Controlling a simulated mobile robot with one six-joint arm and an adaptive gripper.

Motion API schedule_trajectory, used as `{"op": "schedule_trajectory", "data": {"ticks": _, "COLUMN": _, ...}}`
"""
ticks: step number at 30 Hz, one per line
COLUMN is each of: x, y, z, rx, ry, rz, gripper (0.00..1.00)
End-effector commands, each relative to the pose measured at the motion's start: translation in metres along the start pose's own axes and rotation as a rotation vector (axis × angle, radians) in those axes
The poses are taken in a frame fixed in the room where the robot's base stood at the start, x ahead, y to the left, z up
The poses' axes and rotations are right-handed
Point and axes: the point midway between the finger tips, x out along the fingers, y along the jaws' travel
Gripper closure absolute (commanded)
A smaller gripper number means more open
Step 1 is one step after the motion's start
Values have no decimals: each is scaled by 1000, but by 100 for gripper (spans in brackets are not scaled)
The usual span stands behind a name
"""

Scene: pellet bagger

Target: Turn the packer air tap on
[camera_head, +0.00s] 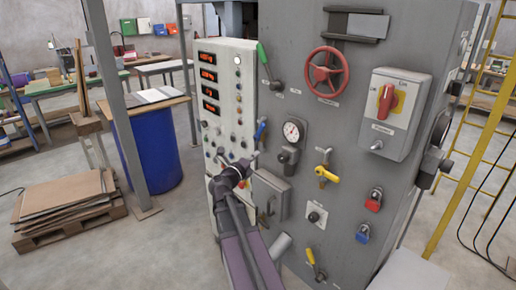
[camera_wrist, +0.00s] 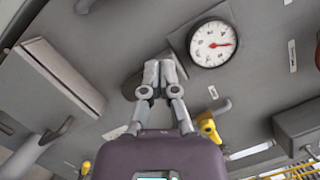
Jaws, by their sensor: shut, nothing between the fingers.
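Several lever taps sit on the grey machine panel, and I cannot read which label is the packer air. A yellow-handled tap (camera_head: 327,173) is right of and below the gauge; part of a yellow handle also shows in the wrist view (camera_wrist: 208,127). A blue-handled tap (camera_head: 260,130) is left of the gauge, and another yellow-handled tap (camera_head: 315,264) is low on the panel. My gripper (camera_wrist: 160,72) is shut and empty, its fingertips in front of a grey fitting beside the gauge. In the head view its fingertips are hard to make out.
The pressure gauge (camera_head: 293,131) also shows in the wrist view (camera_wrist: 213,44). A grey box (camera_head: 270,195) juts out left of the yellow tap. A red handwheel (camera_head: 327,72), a green lever (camera_head: 263,54), a red rotary switch (camera_head: 388,100) and red and blue padlocks (camera_head: 374,200) are around.

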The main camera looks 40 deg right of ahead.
Motion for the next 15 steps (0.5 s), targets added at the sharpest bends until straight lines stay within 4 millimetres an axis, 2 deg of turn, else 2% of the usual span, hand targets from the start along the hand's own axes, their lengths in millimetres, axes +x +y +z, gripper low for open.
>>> {"op": "schedule_trajectory", "data": {"ticks": 8, "x": 27, "y": 0, "z": 1, "rx": 1, "ry": 1, "rz": -1, "gripper": 100}}
{"op": "schedule_trajectory", "data": {"ticks": 15, "x": 64, "y": 0, "z": 1, "rx": 1, "ry": 3, "rz": -2, "gripper": 100}}
